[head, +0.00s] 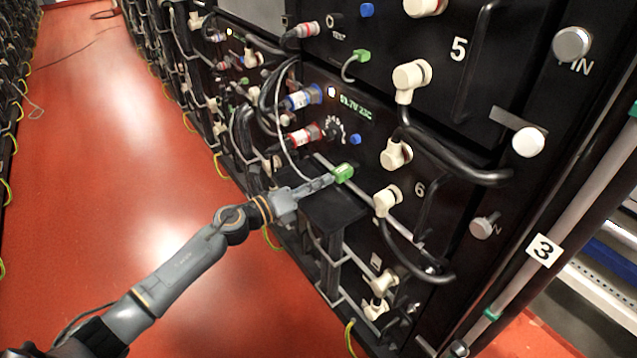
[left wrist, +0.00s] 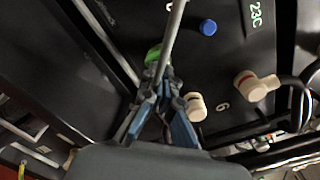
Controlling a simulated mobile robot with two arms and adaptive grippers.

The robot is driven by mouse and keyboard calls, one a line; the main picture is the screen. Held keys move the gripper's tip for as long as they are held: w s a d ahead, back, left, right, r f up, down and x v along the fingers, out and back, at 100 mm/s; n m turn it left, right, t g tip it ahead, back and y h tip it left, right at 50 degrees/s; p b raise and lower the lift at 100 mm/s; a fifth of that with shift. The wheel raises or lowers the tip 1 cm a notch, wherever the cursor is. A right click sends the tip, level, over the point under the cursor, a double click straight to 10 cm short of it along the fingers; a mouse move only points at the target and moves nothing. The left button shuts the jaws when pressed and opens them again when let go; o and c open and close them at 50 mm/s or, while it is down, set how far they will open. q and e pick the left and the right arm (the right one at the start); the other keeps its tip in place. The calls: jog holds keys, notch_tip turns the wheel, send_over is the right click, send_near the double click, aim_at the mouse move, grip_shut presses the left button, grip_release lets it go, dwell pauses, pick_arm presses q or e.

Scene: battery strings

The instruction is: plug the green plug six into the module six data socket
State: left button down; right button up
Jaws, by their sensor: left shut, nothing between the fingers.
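The green plug (head: 343,173) of module six is at the module's front panel, left of the white number 6. A thin pale cable (head: 284,140) loops down to it. I cannot tell how deep it sits, and its data socket is hidden behind it. My left gripper (head: 324,182) is shut and empty, with its fingertips just left of the plug. In the left wrist view, the closed fingers (left wrist: 161,78) are close below the green plug (left wrist: 153,55), with the cable passing in front. I cannot tell whether they touch it. My right gripper is not in view.
Module five above has its own green plug (head: 362,56). Cream connectors (head: 387,200) with thick black cables stick out right of the plug. Red (head: 304,135) and blue (head: 302,98) connectors are at upper left. A dark ledge (head: 335,208) lies below. The red floor (head: 120,150) is clear.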

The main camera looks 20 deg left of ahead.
pick_arm(q)
jog(key=shift+w+d, duration=0.45)
jog(key=shift+w, duration=0.1)
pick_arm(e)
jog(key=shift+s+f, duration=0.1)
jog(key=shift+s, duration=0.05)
pick_arm(q)
jog(key=shift+s+a+f, duration=0.15)
jog(key=shift+s+a, duration=0.3)
jog(key=shift+s, duration=0.15)
jog(key=shift+v, duration=0.95)
jog(key=shift+s+a, duration=0.4)
jog(key=shift+s, duration=0.1)
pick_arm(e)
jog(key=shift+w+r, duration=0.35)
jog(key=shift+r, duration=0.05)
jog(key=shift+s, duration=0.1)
